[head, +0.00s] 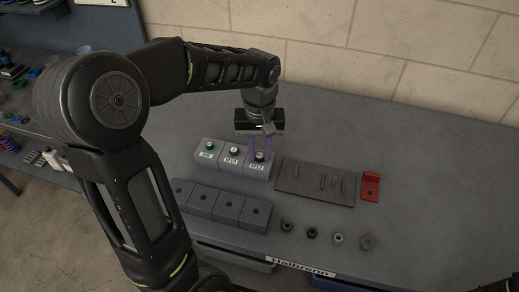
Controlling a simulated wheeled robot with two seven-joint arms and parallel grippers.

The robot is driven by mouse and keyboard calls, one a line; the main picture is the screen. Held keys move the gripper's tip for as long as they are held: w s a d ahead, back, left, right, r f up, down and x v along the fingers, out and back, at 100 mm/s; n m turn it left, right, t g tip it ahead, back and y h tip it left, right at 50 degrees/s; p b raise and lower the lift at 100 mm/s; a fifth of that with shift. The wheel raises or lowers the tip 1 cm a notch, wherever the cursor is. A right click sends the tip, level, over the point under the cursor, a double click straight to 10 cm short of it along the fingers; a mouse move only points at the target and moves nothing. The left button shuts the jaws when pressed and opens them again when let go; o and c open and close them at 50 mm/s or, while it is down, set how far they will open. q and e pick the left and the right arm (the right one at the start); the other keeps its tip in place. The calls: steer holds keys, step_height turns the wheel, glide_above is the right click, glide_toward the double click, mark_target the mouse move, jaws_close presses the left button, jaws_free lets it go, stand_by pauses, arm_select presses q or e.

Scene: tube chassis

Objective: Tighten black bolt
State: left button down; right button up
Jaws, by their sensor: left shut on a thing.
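My left gripper (258,148) points straight down over the M12 block (256,172), at the right end of a row of light grey blocks. Its fingers are shut on a small dark bolt (260,156) standing on top of that block. The fingers hide part of the bolt, so I cannot tell how deep it sits. The M10 block (230,163) and the M8 block (206,157) each carry a bolt with green on it. My right gripper is not in view.
A row of darker grey blocks with holes (228,209) stands in front. To the right are a flat grey plate (300,188) with thin slots and a red bracket (370,187). Several nuts, including a black one (312,233), lie near the table's front edge. The table's right side is clear.

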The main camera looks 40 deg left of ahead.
arm_select(q)
steer(key=shift+f, duration=0.1)
steer(key=c, duration=1.6)
jaws_free()
steer(key=shift+m, duration=0.6)
steer(key=shift+c, duration=0.2)
steer(key=o, duration=0.5)
steer(key=shift+r, duration=3.95)
